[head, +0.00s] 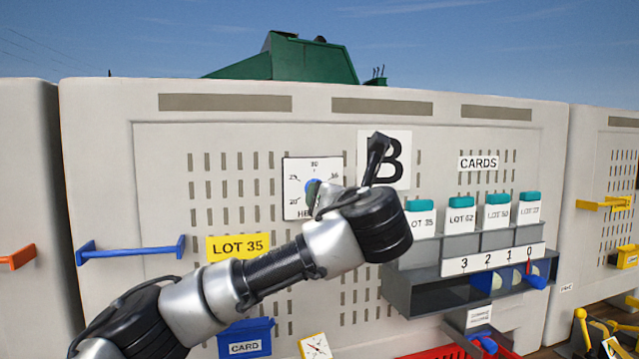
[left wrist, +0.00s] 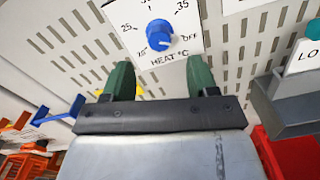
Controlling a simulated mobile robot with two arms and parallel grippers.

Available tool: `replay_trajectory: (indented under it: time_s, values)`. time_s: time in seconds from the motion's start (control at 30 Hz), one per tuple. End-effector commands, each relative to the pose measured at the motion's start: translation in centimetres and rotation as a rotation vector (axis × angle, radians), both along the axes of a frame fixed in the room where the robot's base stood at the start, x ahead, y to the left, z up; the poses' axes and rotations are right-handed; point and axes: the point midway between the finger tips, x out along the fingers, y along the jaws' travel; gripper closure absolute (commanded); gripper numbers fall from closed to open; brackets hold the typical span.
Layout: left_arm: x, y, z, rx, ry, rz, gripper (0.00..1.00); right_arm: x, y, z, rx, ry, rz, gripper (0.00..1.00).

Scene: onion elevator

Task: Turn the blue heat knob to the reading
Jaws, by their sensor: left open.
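The blue heat knob (left wrist: 159,32) sits on a white dial plate (left wrist: 180,62) marked 25, 35, OFF and "HEAT °C". A pale mark on the knob's right side appears to face OFF. My left gripper (left wrist: 160,80) is open, its two green fingers apart and short of the knob, with nothing between them. In the head view the dial plate (head: 298,165) is on the grey panel, and my left wrist covers its lower right part. A bit of the knob (head: 309,188) shows there beside a green fingertip. My right gripper is not in view.
A yellow LOT 35 sign (head: 238,246) and a blue rail (head: 130,250) are left of the dial. A grey card rack (head: 425,290) with several teal-topped cards stands at right. A blue CARD box (head: 245,335) and a small gauge (head: 316,346) are below.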

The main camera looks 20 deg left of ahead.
Motion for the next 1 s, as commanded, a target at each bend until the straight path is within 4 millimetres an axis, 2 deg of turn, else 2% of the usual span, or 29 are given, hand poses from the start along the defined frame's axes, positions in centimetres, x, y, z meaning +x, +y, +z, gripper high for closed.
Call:
replay_trajectory:
  time_s: [0.03, 0.1, 0.33, 0.5, 0.77, 1.0]
  values:
    - [0.9, 0.7, 0.6, 0.0, 0.004, 0.004, 0.42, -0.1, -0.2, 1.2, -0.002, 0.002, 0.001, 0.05]
    - [2.0, 1.5, 0.5, -0.002, 0.003, 0.004, 0.42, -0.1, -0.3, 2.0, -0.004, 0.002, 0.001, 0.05]
    - [4.8, 3.3, 0.3, -0.002, 0.001, 0.001, 0.42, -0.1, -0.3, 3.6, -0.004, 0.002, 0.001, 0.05]
    - [5.6, 3.8, 0.1, -0.001, 0.0, -0.001, 0.42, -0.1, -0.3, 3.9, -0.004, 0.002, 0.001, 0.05]
    - [5.7, 3.8, 0.0, -0.002, -0.001, -0.001, 0.42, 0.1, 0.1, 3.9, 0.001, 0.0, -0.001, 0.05]
    - [5.6, 3.8, 0.0, -0.003, -0.001, -0.001, 0.78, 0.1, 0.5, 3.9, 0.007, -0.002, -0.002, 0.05]
